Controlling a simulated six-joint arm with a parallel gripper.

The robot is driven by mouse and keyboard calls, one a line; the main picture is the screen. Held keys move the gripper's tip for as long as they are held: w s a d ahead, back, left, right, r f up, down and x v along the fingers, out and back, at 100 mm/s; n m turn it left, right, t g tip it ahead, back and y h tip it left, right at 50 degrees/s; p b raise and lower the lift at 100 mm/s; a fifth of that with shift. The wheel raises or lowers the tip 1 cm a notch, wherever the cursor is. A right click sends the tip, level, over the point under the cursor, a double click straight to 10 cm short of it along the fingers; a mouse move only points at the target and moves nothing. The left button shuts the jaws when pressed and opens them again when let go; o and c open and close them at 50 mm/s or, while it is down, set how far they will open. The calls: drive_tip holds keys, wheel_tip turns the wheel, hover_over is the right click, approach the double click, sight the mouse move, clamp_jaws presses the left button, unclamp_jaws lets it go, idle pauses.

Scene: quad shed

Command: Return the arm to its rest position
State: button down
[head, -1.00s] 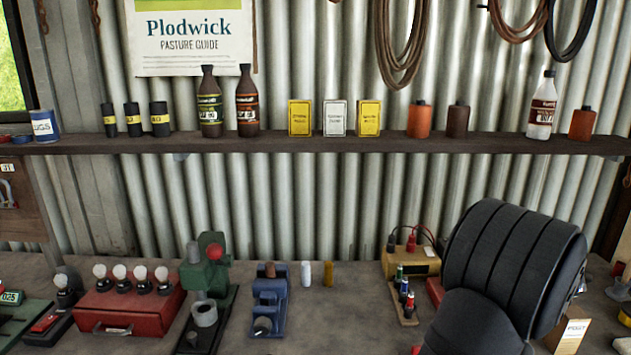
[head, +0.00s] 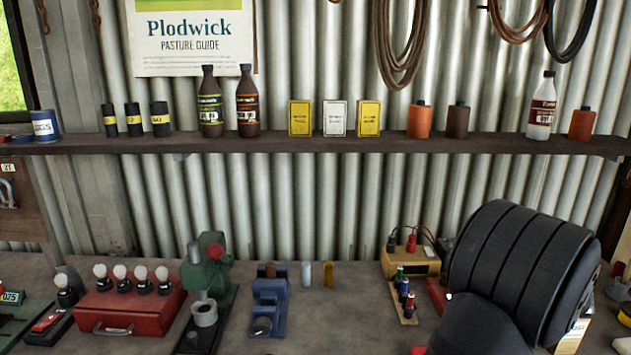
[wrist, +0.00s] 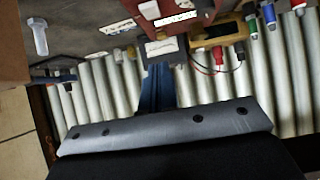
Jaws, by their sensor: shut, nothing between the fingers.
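My black arm (head: 520,265) fills the lower right of the head view, over the right part of the bench. My gripper (wrist: 160,50) shows in the wrist view as a narrow blue-grey pair of fingers rising from a grey plate with dark screws. The fingers are together and I see nothing held between them. In the head view the gripper itself is hidden behind or beyond the arm.
The bench holds a red box with white knobs (head: 128,305), a green press (head: 208,265), a blue vise-like fixture (head: 268,305) and a yellow terminal box (head: 410,262). The shelf (head: 330,145) carries bottles and tins. Bare bench (head: 345,315) lies left of the arm.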

drive_tip(key=v, duration=0.5)
drive_tip(key=w+a+r+n+g, duration=0.55)
drive_tip(key=a+n, duration=0.35)
drive_tip(key=n, duration=0.2)
drive_tip(key=a+r+n+g+h, duration=0.3)
drive_tip(key=r+n, duration=0.3)
drive_tip(key=r, duration=0.4)
drive_tip(key=shift+s+a+r+n+g+h, duration=0.15)
drive_tip(key=shift+s+r+n+g+h, duration=0.2)
drive_tip(key=shift+h, duration=0.45)
drive_tip(key=c, duration=2.1)
unclamp_jaws()
